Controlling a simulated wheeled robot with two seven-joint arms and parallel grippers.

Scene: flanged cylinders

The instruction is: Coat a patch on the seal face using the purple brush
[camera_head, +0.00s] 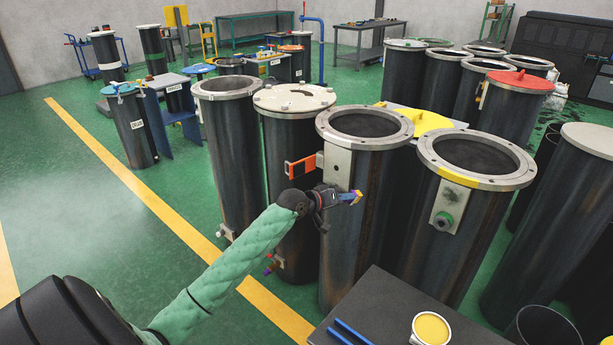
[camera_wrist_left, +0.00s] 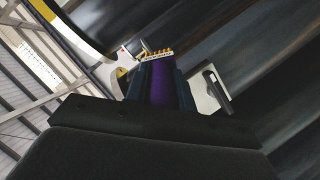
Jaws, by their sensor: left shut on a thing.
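My left gripper (camera_head: 340,198) is shut on the purple brush (camera_wrist_left: 160,85). In the head view the brush is small and mostly hidden by the gripper. It is in front of the middle open cylinder (camera_head: 350,235), below its flange (camera_head: 365,142) and near its pale side plate (camera_head: 337,165). I cannot tell whether the bristles touch anything, or which surface is the seal face. My right gripper is not in view.
A dark table (camera_head: 385,305) at the front carries blue rods (camera_head: 352,332) and an open tin of yellow stuff (camera_head: 431,329). Another open cylinder (camera_head: 455,235) with a partly yellow flange stands to the right. An orange tag (camera_head: 302,168) sticks out behind my gripper. Floor is free at left.

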